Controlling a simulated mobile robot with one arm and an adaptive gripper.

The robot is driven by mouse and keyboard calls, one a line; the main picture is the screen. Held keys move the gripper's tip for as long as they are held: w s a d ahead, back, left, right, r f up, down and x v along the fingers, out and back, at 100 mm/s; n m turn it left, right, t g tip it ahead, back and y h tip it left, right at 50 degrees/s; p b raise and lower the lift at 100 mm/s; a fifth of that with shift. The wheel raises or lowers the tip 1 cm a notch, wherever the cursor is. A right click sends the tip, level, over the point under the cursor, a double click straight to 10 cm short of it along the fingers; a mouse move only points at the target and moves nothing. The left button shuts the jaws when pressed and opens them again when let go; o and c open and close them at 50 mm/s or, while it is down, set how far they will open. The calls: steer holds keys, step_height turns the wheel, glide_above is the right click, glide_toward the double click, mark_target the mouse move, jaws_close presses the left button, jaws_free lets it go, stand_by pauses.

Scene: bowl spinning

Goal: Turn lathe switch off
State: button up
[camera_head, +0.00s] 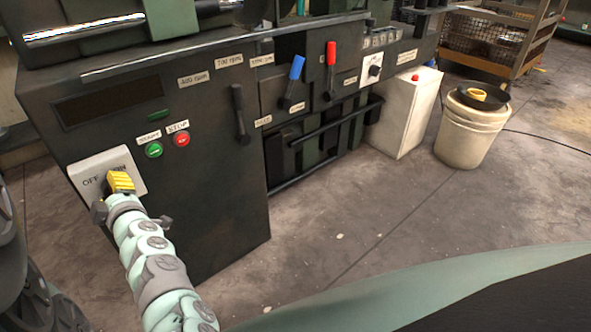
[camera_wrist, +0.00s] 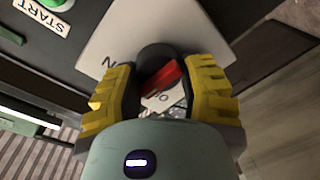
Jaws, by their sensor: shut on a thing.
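The lathe (camera_head: 215,100) is a dark grey machine that fills the left and middle of the head view. Its switch plate (camera_head: 84,171) is white, with OFF at left and ON at right. My gripper (camera_head: 120,180) has yellow fingers and is at the plate in the head view, hiding the switch there. In the wrist view the switch (camera_wrist: 157,62) is a dark round knob with a red mark, between the two yellow fingers of my gripper (camera_wrist: 165,98). The fingers are shut on it. Part of the knob and the plate lettering is hidden.
A green start button (camera_head: 153,150) and a red stop button (camera_head: 181,139) sit just right of the plate. Levers with blue (camera_head: 297,67) and red (camera_head: 331,53) handles stand farther right. A white bucket (camera_head: 468,135) is on the floor. The front floor is clear.

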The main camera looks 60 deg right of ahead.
steer(key=shift+n+b, duration=0.5)
steer(key=shift+n, duration=0.5)
steer(key=o, duration=1.2)
steer(key=v, duration=1.2)
steer(key=shift+o, duration=0.2)
